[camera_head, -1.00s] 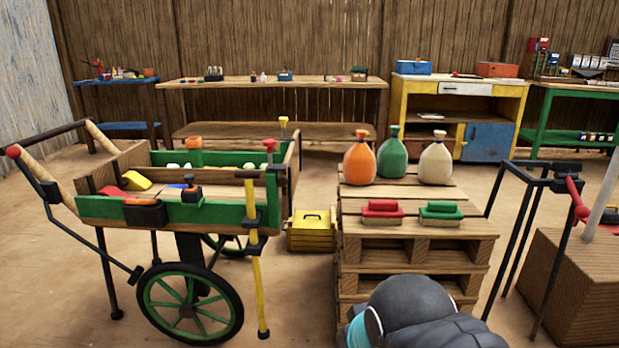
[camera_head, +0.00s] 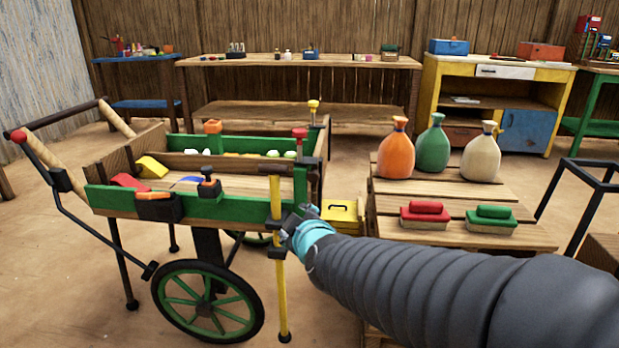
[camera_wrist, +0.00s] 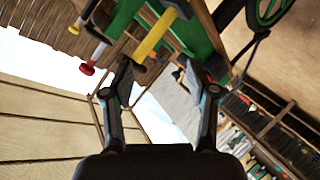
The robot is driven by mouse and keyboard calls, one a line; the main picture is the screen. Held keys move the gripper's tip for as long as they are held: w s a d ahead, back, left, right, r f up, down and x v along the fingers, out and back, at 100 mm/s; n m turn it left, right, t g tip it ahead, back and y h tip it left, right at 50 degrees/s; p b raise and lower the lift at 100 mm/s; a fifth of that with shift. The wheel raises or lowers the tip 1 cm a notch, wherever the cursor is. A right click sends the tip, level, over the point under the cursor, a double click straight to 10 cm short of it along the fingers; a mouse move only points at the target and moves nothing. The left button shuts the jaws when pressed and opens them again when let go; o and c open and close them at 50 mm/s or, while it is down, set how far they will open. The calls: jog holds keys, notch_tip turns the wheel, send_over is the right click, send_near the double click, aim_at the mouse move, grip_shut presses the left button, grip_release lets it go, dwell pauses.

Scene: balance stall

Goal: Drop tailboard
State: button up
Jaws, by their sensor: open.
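The handcart has green side boards (camera_head: 240,207). Its tailboard (camera_head: 316,178), at the right end, looks upright and is partly hidden by the corner post and my gripper. A red-knobbed pin (camera_head: 299,133) and a yellow-knobbed pin (camera_head: 314,105) stand at that end. The red knob (camera_wrist: 87,69) and yellow knob (camera_wrist: 74,29) also show in the wrist view, at upper left. A yellow prop leg (camera_head: 281,290) hangs at the near right corner. My gripper (camera_head: 298,212) is beside that corner. In the wrist view its fingers (camera_wrist: 160,75) are apart, with nothing held between them; contact with the cart is unclear.
A pallet stack (camera_head: 385,200) with several sacks and two brushes stands right of the cart, behind my arm. A yellow crate (camera_head: 343,212) sits between them. The cart's green wheel (camera_head: 208,300) is near the front. Workbenches (camera_head: 300,62) line the back.

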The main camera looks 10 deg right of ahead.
aim_at(313, 178)
jog(key=w+d+n+t+h, duration=0.1)
jog(key=w+d+h, duration=0.1)
jog(key=w, duration=0.4)
jog(key=w+d+n+t+h, duration=0.1)
jog(key=w+d+n+h, duration=0.1)
jog(key=w, duration=0.5)
jog(key=w+d+n+t+h, duration=0.1)
jog(key=w+d+h, duration=0.2)
jog(key=w, duration=0.3)
jog(key=shift+w+b, duration=0.2)
jog(key=shift+b, duration=0.2)
jog(key=shift+d, duration=0.1)
grip_shut()
